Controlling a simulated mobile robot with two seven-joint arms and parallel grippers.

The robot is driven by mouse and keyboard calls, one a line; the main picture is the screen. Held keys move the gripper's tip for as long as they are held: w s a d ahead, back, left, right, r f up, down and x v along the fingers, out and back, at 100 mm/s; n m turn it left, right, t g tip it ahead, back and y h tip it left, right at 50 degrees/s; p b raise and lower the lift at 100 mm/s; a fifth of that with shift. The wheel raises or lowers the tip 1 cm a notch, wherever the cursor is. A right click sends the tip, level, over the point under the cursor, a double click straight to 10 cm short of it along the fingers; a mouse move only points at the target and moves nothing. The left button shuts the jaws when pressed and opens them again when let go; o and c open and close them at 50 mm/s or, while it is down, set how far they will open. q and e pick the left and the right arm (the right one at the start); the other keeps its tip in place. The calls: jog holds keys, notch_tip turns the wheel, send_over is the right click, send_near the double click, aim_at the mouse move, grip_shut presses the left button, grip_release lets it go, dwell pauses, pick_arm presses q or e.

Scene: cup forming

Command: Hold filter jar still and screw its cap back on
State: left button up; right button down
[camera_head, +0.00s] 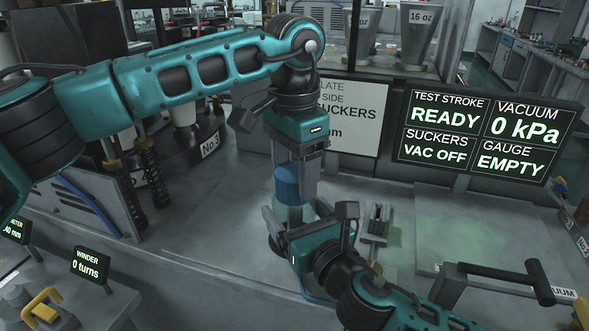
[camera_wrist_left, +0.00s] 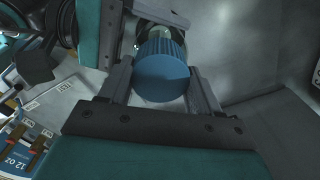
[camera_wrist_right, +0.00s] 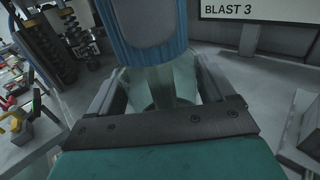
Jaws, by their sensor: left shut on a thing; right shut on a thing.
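The blue ribbed cap (camera_head: 288,184) sits on top of the clear filter jar (camera_head: 290,214), which stands upright on the grey bench. My left gripper (camera_head: 296,188) reaches down from above and is shut on the cap. In the left wrist view the cap (camera_wrist_left: 162,70) lies between both fingers. My right gripper (camera_head: 298,232) comes in low from the right and is shut on the jar body. In the right wrist view the jar (camera_wrist_right: 165,88) is between the fingers, with the cap (camera_wrist_right: 148,32) above it. The thread between cap and jar is hidden.
A small metal fixture (camera_head: 376,222) stands just right of the jar. A display (camera_head: 484,134) reads READY, VAC OFF, 0 kPa and EMPTY. A black handle (camera_head: 500,278) is at the right front. The bench left of the jar (camera_head: 200,225) is clear.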

pick_arm(q)
jog(key=o, duration=1.1)
jog(key=shift+r, duration=2.25)
jog(key=shift+c, duration=0.4)
